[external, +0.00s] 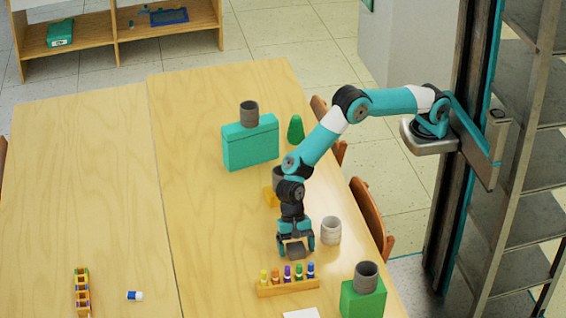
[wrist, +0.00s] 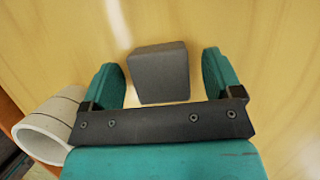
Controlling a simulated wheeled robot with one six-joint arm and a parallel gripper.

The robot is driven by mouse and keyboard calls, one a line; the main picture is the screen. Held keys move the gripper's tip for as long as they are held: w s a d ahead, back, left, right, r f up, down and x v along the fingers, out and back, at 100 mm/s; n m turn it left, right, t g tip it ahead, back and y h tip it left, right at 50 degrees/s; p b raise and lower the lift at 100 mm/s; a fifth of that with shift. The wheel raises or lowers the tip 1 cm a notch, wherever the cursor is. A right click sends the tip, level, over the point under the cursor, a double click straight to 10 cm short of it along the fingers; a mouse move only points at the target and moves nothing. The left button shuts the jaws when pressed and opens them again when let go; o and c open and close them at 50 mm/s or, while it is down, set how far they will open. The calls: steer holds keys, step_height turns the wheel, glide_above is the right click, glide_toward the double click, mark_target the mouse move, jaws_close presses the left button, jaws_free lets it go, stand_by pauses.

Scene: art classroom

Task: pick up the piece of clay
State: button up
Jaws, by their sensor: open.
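The piece of clay (wrist: 160,74) is a dark grey block with flat faces, lying on the light wooden table. In the wrist view it sits between the two teal fingers of my gripper (wrist: 168,80), with a small gap on each side. In the external view the clay (external: 295,251) shows at the fingertips of my gripper (external: 296,249), which points down at the table. My gripper is open and has not closed on the clay. How far the fingertips are above the tabletop is hard to tell.
A pale ribbed cup (external: 331,231) stands close beside my gripper. A wooden rack of coloured markers (external: 288,285) is just in front. A green box (external: 363,300) bears a grey cup (external: 366,276). A teal box (external: 250,145) stands further back. The left table (external: 75,190) is mostly clear.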

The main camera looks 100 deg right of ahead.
steer(key=c, duration=1.1)
steer(key=shift+r, duration=0.15)
